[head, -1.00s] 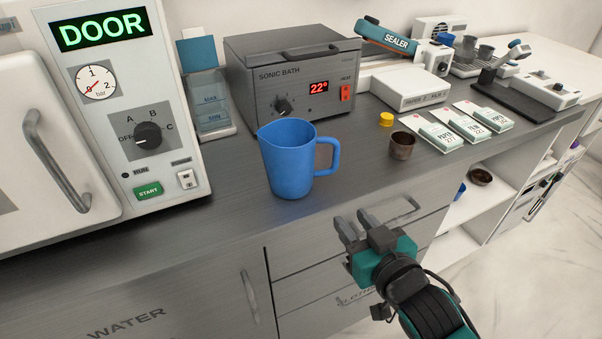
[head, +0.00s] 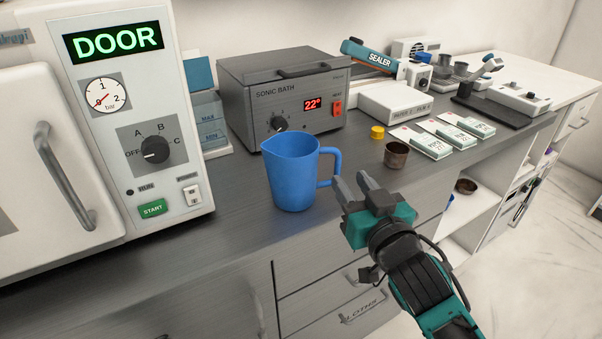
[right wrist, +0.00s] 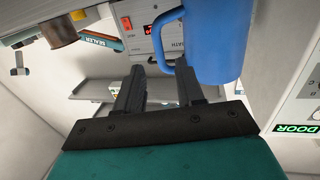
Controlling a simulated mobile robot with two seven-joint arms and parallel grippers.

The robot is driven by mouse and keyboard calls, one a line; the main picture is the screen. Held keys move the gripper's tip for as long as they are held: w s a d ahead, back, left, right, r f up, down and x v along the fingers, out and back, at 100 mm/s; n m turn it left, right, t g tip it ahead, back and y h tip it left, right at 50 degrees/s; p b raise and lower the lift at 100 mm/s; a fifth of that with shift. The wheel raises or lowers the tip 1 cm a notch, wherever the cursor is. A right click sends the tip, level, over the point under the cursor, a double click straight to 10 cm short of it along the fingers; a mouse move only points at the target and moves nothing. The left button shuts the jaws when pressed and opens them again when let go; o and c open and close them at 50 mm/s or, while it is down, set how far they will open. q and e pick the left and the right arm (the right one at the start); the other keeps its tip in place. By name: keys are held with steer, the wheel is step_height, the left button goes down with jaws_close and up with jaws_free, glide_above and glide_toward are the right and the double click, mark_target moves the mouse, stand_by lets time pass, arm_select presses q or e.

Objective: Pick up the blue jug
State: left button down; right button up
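The blue jug (head: 291,176) stands upright on the grey counter in the head view, its handle (head: 332,167) on the right side. It also shows in the right wrist view (right wrist: 215,40), at the upper right, with the handle toward the fingers. The gripper appears apart from the jug. My left gripper is not in view.
A sterilizer with a DOOR display (head: 150,100) stands left of the jug. The sonic bath (head: 290,105) is behind it. A brown cup (head: 396,155), a yellow cap (head: 377,132) and paper packs (head: 430,145) lie to the right. The counter front-left of the jug is bare.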

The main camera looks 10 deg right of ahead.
mark_target(339, 165)
steer(key=shift+w+a, duration=0.25)
steer(key=shift+w, duration=1.5)
steer(key=shift+w+a, duration=0.2)
steer(key=shift+w, duration=1.5)
steer(key=shift+c, duration=0.5)
jaws_close()
